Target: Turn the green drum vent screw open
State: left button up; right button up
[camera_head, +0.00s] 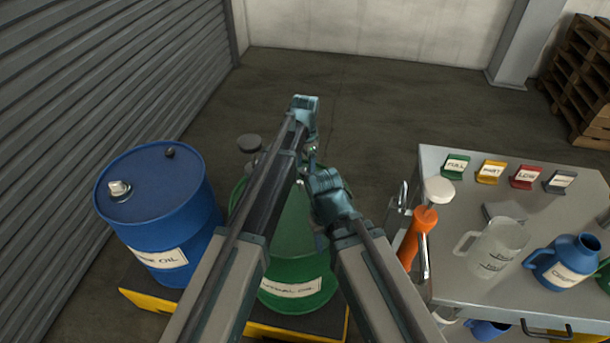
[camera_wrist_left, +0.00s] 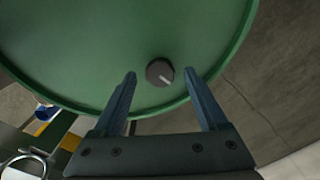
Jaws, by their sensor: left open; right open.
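The green drum (camera_head: 295,270) stands at the centre of the head view, its lid largely covered by my arms. Its vent screw (camera_wrist_left: 160,73) is a small black round knob with a white line, near the lid's rim in the left wrist view. The line points toward the lower right there. My left gripper (camera_head: 311,152) is open, and its two fingers stand on either side of the screw in the left wrist view, with visible gaps. Whether they are level with it I cannot tell. My right gripper (camera_head: 319,238) is open over the drum's right side; its fingertips are hard to make out.
A blue drum (camera_head: 160,215) stands close on the left. The floor behind the drums is clear.

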pick_arm(q)
jog(key=shift+f, duration=0.35)
pick_arm(e)
jog(key=shift+f, duration=0.35)
pick_arm(q)
grip_shut()
